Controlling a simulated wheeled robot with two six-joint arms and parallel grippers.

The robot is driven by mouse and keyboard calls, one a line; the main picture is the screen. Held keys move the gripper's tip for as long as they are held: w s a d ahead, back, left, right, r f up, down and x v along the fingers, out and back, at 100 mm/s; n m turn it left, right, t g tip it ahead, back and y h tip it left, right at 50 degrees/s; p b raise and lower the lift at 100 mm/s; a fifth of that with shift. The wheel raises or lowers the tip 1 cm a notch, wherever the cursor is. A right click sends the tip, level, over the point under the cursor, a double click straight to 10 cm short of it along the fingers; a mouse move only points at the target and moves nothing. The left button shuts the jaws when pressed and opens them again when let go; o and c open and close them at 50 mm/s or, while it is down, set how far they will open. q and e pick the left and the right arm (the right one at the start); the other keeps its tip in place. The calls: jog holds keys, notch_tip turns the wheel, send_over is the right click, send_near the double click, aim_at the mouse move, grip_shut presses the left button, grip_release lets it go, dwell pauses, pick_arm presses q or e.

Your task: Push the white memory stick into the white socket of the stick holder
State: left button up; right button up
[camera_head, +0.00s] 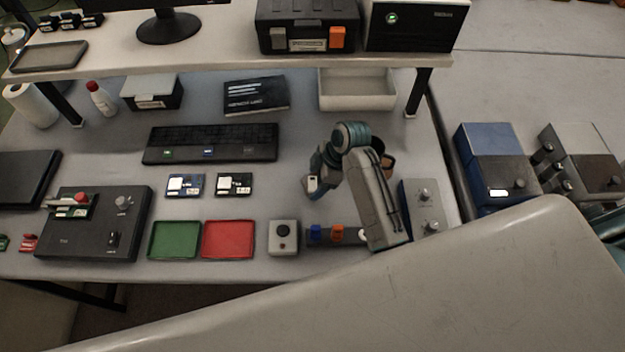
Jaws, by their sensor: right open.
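The stick holder (348,238) is a dark bar near the front edge of the table. A blue stick (316,233) and an orange stick (337,232) stand in it. A small white part (363,234) shows at its right end, partly covered by my right arm. I cannot tell whether this is the white memory stick, its socket, or both. My right gripper (313,186) is open, behind and above the holder, apart from it. A small pale patch shows at its tip; I cannot tell what it is. My left gripper is not in view.
A grey button box (284,238), a red tray (228,239) and a green tray (174,240) lie left of the holder. A panel with knobs (425,208) stands to the right. A dark mug (387,160) is partly hidden behind my arm. A keyboard (210,143) lies farther back.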

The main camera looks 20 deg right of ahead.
aim_at(316, 183)
jog(key=shift+f, duration=0.15)
jog(key=c, duration=1)
notch_tip(316, 183, up, 8)
jog(key=b, duration=0.3)
jog(key=shift+f, duration=0.2)
notch_tip(316, 183, up, 2)
jog(key=shift+r+p, duration=0.25)
jog(key=shift+p, duration=0.25)
